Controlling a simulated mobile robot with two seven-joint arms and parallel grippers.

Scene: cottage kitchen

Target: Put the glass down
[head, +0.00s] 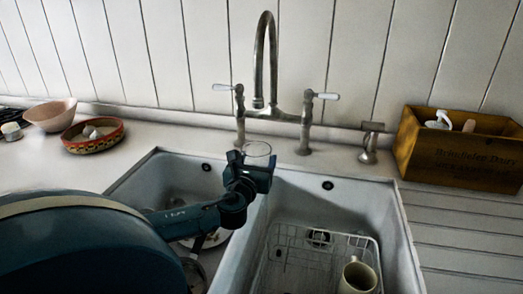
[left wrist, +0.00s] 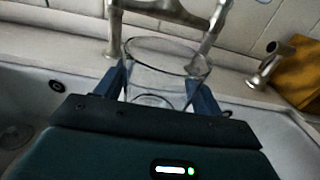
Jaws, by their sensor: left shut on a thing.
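A clear glass (head: 258,149) is held in my left gripper (head: 251,170), above the divider between the two sink basins and in front of the tap. In the left wrist view the glass (left wrist: 160,75) stands between the two blue fingers of my left gripper (left wrist: 163,88), which are shut on its sides. Its rim faces up and it looks empty. In the head view the gripper hides most of the glass's lower part. My right gripper is in neither view.
The right basin holds a wire rack (head: 295,247) with a cream mug (head: 358,275). The left basin holds dishes, partly hidden by my arm. A bridge tap (head: 265,60) stands behind. A wooden box (head: 462,150) is at right, above the bare ridged drainboard (head: 465,225). Bowls (head: 93,135) sit on the left counter.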

